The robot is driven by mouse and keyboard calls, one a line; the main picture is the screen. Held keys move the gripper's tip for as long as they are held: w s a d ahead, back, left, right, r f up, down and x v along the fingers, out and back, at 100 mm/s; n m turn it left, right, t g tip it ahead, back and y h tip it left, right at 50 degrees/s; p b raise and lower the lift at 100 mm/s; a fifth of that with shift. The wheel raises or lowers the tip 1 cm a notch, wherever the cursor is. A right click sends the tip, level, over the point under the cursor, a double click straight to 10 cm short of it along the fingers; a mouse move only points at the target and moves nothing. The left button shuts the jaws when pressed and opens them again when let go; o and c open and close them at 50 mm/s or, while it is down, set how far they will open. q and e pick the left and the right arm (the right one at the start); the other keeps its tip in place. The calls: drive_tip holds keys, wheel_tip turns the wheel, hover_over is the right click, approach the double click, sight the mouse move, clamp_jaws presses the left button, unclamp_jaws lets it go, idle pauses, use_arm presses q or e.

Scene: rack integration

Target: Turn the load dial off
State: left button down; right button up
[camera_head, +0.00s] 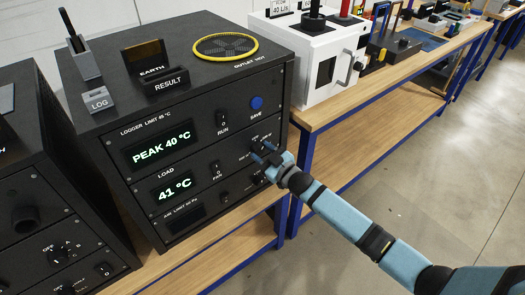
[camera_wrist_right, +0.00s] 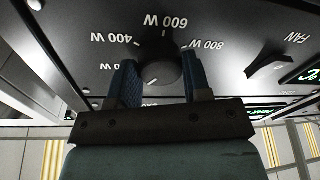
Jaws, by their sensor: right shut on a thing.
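The load dial is a dark round knob (camera_wrist_right: 162,70) on the black rack panel, with 400 W, 600 W and 800 W printed around it in the right wrist view. My right gripper (camera_wrist_right: 161,82) is shut on the dial, one blue finger on each side of it. In the head view my right gripper (camera_head: 268,157) is at the right end of the LOAD panel and covers most of the dial. A small pale mark shows on the knob, but I cannot tell its setting surely. The LOAD display (camera_head: 174,193) reads 41 °C. My left gripper is not in view.
The logger display (camera_head: 163,147) reads PEAK 40 °C. Near the dial are a FAN switch (camera_head: 216,171), a RUN switch (camera_head: 222,122) and a blue SAVE button (camera_head: 256,103). A yellow-rimmed outlet grille (camera_head: 225,47) lies on top. A white machine (camera_head: 318,60) stands to the right.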

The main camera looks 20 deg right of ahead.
drive_tip(key=n, duration=0.3)
drive_tip(key=shift+r+n+p, duration=0.1)
drive_tip(key=shift+n+p, duration=0.25)
drive_tip(key=shift+n, duration=0.05)
drive_tip(key=shift+n+g+p, duration=0.3)
drive_tip(key=shift+n+g, duration=0.1)
drive_tip(key=shift+n, duration=1.5)
drive_tip(key=o, duration=0.9)
drive_tip(key=v, duration=1.4)
drive_tip(key=shift+w+b, duration=0.1)
drive_tip(key=shift+b, duration=0.2)
